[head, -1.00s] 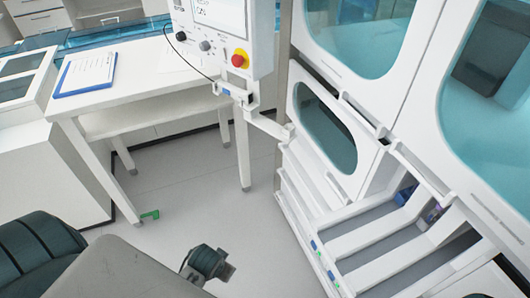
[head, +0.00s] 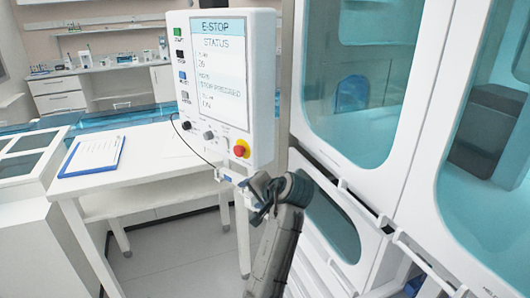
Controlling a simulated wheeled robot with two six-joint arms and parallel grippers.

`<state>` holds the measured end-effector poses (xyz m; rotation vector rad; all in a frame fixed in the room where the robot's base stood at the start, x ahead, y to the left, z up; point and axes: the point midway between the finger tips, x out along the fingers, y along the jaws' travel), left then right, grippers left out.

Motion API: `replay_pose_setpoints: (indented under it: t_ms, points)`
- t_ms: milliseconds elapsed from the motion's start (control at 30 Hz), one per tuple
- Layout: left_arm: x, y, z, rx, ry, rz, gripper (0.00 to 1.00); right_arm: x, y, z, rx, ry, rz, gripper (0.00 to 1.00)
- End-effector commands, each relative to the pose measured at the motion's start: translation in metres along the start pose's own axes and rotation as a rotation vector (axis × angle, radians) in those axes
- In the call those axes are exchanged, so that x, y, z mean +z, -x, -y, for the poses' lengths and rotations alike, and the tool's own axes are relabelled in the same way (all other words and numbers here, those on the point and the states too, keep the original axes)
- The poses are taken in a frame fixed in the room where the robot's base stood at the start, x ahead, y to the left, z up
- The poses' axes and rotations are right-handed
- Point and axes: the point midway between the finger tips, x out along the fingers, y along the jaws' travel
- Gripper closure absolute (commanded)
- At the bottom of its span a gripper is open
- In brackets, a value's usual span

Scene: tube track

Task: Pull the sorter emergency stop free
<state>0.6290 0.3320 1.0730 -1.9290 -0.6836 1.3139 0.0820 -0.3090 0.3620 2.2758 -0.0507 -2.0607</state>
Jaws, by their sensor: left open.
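The emergency stop (head: 241,148) is a red mushroom button on a yellow collar, low on the right of the white control panel's front in the head view. The panel's screen (head: 218,72) reads E-STOP STATUS, with a line that looks like "stop pressed". My left gripper (head: 262,196) is just below and slightly right of the button, open and apart from it in the picture. Its dark wrist hides part of the panel's mount. How far it stands from the button in depth I cannot tell. My right gripper is out of view.
A white cabinet (head: 298,120) with teal windows stands close on the right. A white table (head: 140,163) with a blue clipboard (head: 92,155) is at the left. Small knobs (head: 208,135) sit left of the button. A thin black cable hangs from the panel.

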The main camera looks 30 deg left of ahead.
Motion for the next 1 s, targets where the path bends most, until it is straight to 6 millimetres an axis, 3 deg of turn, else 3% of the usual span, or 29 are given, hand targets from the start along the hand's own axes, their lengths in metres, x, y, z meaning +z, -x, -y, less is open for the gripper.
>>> replay_pose_setpoints:
  t_ms: [33,200,433,567,1000]
  points:
    - [-0.021,0.013,0.019,-0.031,-0.003,0.003,0.39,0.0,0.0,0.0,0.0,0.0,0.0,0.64]
    - [-0.06,0.049,0.066,-0.122,-0.029,0.036,0.39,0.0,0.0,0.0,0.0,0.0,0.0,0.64]
    - [-0.077,0.068,0.092,-0.169,-0.044,0.057,0.39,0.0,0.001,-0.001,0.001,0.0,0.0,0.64]
    - [-0.076,0.057,0.096,-0.173,-0.045,0.06,0.39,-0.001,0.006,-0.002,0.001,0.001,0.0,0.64]
    - [-0.072,-0.016,0.108,-0.171,-0.045,0.058,0.39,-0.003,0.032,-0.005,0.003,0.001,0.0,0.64]
